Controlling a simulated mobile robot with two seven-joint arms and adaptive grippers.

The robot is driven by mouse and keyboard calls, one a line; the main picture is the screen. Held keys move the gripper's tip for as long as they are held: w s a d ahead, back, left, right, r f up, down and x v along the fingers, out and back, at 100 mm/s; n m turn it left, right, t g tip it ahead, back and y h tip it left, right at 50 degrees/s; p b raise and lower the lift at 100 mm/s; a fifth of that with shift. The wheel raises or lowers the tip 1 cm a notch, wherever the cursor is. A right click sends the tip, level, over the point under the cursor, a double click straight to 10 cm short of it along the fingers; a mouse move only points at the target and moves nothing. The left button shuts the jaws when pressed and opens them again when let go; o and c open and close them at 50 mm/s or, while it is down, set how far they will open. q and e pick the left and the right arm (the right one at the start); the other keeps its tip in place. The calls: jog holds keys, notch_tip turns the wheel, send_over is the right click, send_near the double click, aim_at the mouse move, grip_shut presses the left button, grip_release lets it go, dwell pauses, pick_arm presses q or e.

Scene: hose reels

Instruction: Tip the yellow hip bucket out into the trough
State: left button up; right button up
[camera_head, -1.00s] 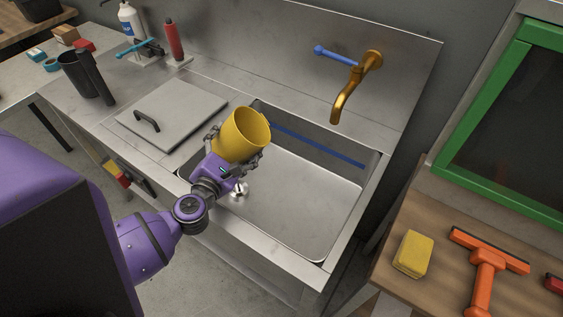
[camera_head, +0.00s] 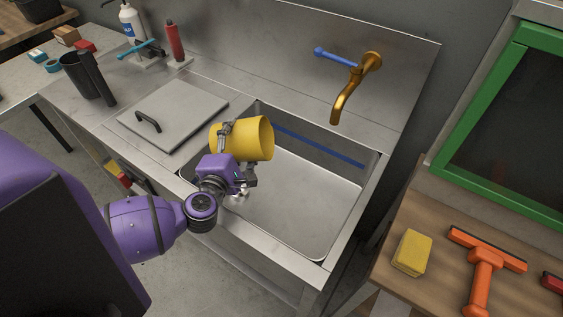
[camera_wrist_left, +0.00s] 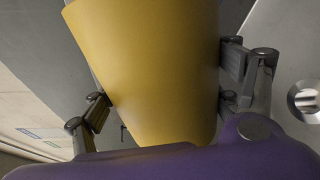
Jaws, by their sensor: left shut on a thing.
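The yellow hip bucket (camera_head: 243,139) is tilted onto its side above the left part of the trough (camera_head: 300,205), its mouth facing right in the head view. My left gripper (camera_head: 238,152) is shut on the bucket. In the left wrist view the bucket (camera_wrist_left: 160,65) fills the middle, with a finger of my left gripper (camera_wrist_left: 165,90) on each side of it. The inside of the bucket is hidden, and I see nothing pouring from it. The trough's visible floor looks bare. My right gripper is not in view.
A brass tap (camera_head: 345,100) with a blue lever overhangs the trough's back. A grey lid (camera_head: 172,115) with a black handle lies left of the trough. A dark jug (camera_head: 88,80) stands further left. A wooden bench at right holds a yellow sponge (camera_head: 412,253) and an orange squeegee (camera_head: 484,270).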

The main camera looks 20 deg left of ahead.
pick_arm(q)
jog(key=shift+w+d+m, duration=0.15)
jog(key=shift+d+m, duration=0.35)
jog(key=shift+d, duration=0.05)
jog(key=shift+w+d, duration=0.1)
jog(key=shift+d, duration=0.15)
